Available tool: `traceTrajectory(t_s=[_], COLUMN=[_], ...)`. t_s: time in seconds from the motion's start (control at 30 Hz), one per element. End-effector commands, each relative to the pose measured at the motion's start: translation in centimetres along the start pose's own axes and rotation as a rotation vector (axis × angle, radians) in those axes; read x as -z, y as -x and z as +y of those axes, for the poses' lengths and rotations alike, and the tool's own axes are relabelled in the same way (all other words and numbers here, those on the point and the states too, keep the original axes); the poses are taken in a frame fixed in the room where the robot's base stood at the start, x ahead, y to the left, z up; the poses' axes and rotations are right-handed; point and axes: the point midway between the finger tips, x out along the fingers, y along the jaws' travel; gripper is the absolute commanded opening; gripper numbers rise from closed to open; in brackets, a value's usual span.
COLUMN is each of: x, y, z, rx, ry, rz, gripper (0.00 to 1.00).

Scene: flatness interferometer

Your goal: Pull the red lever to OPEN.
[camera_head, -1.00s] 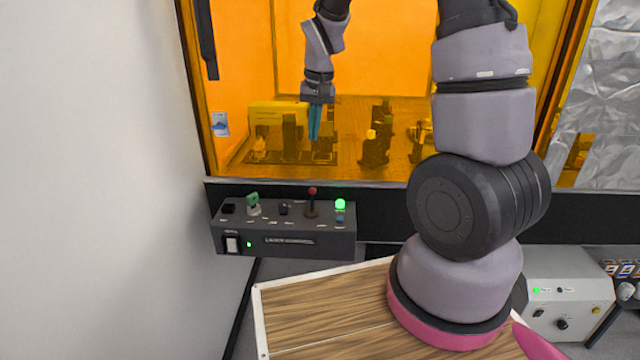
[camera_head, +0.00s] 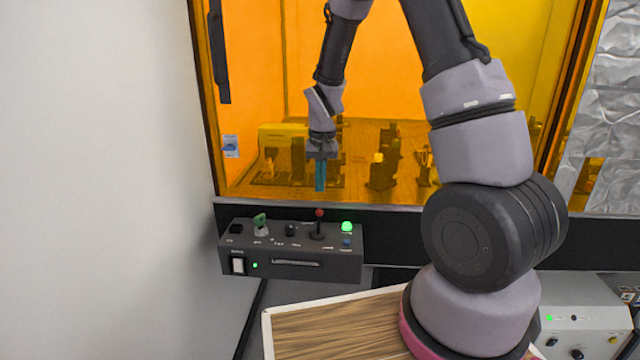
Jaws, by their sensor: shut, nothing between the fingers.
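The red lever (camera_head: 319,213) has a red ball knob on a dark stem and stands roughly upright on the top of a dark control box (camera_head: 292,262). The printed labels beside it are too small to read. My gripper (camera_head: 320,188) has blue fingers that point down. It is shut and empty. In the picture its fingertips are just above the red knob, with a small gap; the depth between them is hard to judge. Nothing hides the lever.
An orange window (camera_head: 270,60) rises behind. A wooden top (camera_head: 330,325) lies in front.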

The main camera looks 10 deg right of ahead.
Motion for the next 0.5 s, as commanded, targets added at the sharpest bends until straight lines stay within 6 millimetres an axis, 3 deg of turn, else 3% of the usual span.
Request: traceTrajectory(t_s=[0.2,0.5], x=[-0.1,0.0], y=[-4.2,-7.0], z=[0.1,0.0], rx=[-0.001,0.001], ry=[-0.002,-0.001], rz=[-0.004,0.0], gripper=[0.0,0.0])
